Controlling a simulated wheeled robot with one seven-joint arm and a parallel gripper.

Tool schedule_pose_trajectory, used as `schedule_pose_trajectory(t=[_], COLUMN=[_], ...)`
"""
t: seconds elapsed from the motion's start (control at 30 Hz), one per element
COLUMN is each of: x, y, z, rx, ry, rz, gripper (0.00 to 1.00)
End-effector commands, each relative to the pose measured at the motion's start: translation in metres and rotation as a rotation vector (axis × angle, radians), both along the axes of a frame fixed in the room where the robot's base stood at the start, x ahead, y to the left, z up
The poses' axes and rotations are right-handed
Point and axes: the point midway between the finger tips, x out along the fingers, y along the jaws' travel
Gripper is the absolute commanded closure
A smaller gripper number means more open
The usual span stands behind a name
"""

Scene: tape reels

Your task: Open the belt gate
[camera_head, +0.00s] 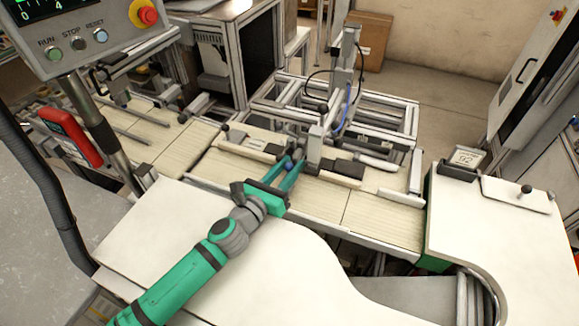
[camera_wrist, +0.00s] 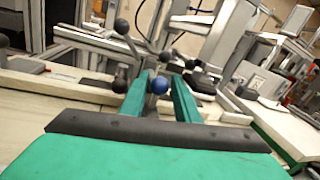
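The belt gate is not clearly set apart from the metal fixture (camera_head: 315,150) that stands across the pale belt. A blue ball knob (camera_head: 289,165) shows at the near side of this fixture. My green gripper (camera_head: 286,172) reaches toward it from the near left. In the wrist view the blue knob (camera_wrist: 160,85) lies between my two fingers, nearer the left one. The fingers stand apart, wider than the knob. Whether the left finger touches it I cannot tell. Dark ball knobs on levers (camera_wrist: 122,26) stand just beyond and to the left.
The pale slatted belt (camera_head: 385,220) runs under the fixture. A white curved table (camera_head: 170,225) lies below my arm. A control panel (camera_head: 75,35) stands at upper left, with a red handheld device (camera_head: 70,137) below it. A white counter (camera_head: 500,230) is at right.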

Motion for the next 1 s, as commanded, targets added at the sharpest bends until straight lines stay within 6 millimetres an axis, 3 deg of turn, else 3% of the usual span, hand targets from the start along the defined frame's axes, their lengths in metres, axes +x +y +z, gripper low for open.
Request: schedule_pose_trajectory(t=[0.17,0.3,0.5,0.8,1.0], x=[0.0,0.0,0.0,0.0,0.0], y=[0.001,0.001,0.001,0.002,0.002], z=[0.0,0.0,0.003,0.041,0.052], rx=[0.0,0.0,0.002,0.005,0.001], ry=[0.0,0.0,-0.001,-0.003,-0.002], rz=[0.001,0.001,0.001,0.001,0.002], gripper=[0.71,1.0,1.0,1.0,1.0])
